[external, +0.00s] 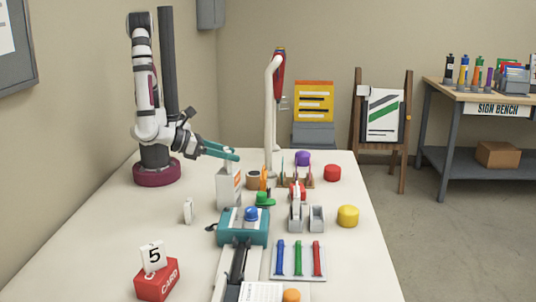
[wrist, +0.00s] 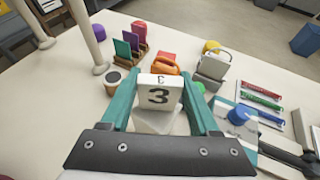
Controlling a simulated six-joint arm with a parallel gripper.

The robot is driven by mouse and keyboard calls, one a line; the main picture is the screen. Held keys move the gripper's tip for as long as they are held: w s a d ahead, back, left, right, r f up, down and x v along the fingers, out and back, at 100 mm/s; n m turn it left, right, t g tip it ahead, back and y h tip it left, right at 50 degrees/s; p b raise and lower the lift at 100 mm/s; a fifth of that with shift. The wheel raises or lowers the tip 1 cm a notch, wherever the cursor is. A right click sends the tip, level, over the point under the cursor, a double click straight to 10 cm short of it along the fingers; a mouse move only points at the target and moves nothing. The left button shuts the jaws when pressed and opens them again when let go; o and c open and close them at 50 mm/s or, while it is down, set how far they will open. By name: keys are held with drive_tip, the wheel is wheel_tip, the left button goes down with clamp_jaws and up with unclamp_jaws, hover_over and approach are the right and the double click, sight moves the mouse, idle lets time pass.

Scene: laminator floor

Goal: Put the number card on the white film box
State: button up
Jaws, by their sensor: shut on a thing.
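My gripper (external: 238,156) is at the far left part of the table, its teal fingers reaching right over the top of the white film box (external: 229,190), an upright box with an orange mark. In the wrist view my gripper (wrist: 158,95) is shut on a white number card (wrist: 158,80) showing a black 3. A white surface (wrist: 154,122) below the card seems to be the box top. I cannot tell whether card and box touch. In the external view the held card is not clearly distinct. Another card (external: 154,256) reading 5 stands on a red CARD box (external: 158,282).
A small white block (external: 188,211) stands left of the film box. A teal laminator (external: 242,233) with a blue knob is in front. A pen tray (external: 298,262), tape dispensers (external: 306,218) and a yellow roll (external: 348,215) lie right. A white stand (external: 270,120) rises behind. The table's left side is mostly clear.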

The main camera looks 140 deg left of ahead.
drive_tip(key=shift+f, duration=0.15)
drive_tip(key=o, duration=1.4)
drive_tip(key=shift+c, duration=0.2)
